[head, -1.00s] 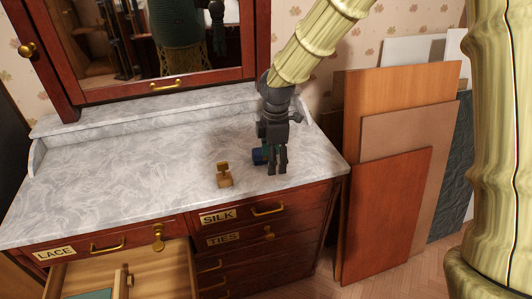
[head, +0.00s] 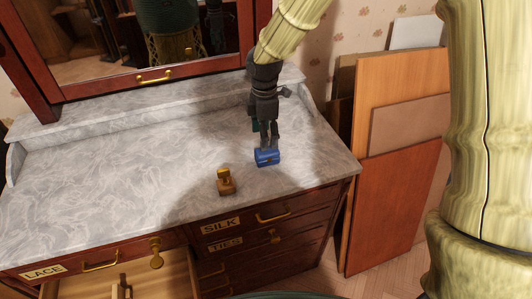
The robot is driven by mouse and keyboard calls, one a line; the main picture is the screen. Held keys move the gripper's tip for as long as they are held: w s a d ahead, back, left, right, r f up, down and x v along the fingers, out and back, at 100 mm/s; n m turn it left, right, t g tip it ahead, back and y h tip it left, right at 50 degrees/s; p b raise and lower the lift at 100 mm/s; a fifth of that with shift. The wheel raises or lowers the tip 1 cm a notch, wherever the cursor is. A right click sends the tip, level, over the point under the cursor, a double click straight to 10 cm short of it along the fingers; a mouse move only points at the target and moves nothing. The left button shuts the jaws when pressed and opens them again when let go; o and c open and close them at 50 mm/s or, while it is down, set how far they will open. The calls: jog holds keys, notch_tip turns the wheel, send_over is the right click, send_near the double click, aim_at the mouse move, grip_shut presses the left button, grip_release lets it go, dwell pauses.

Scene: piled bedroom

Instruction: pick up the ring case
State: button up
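A small blue box (head: 267,158), which looks like the ring case, sits on the marble top of the dresser near its right front part. My gripper (head: 269,143) points down right at the box's upper back edge. Its dark fingers are close together in the picture, and the lower fingertips meet or pass behind the top of the box. I cannot tell whether they touch it or how far apart they are.
A small brown and gold object (head: 226,182) stands left of the box. The marble top (head: 110,190) is clear farther left. A mirror (head: 130,45) rises behind. The LACE drawer (head: 140,285) is pulled open. Boards (head: 395,205) lean at the right.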

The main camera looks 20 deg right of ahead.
aim_at(267, 152)
jog(key=f, duration=0.2)
jog(key=shift+w+d+f, duration=0.15)
jog(key=shift+w+f, duration=0.1)
jog(key=shift+f, duration=0.05)
jog(key=shift+s+f+p, duration=0.2)
jog(key=shift+s+p, duration=0.05)
jog(key=shift+p, duration=0.05)
jog(key=shift+d+f+p, duration=0.15)
jog(key=shift+f+p, duration=0.2)
jog(key=shift+f, duration=0.8)
jog(key=shift+d+f+p, duration=0.1)
jog(key=shift+f+p, duration=0.25)
jog(key=shift+f, duration=0.8)
jog(key=c, duration=1.1)
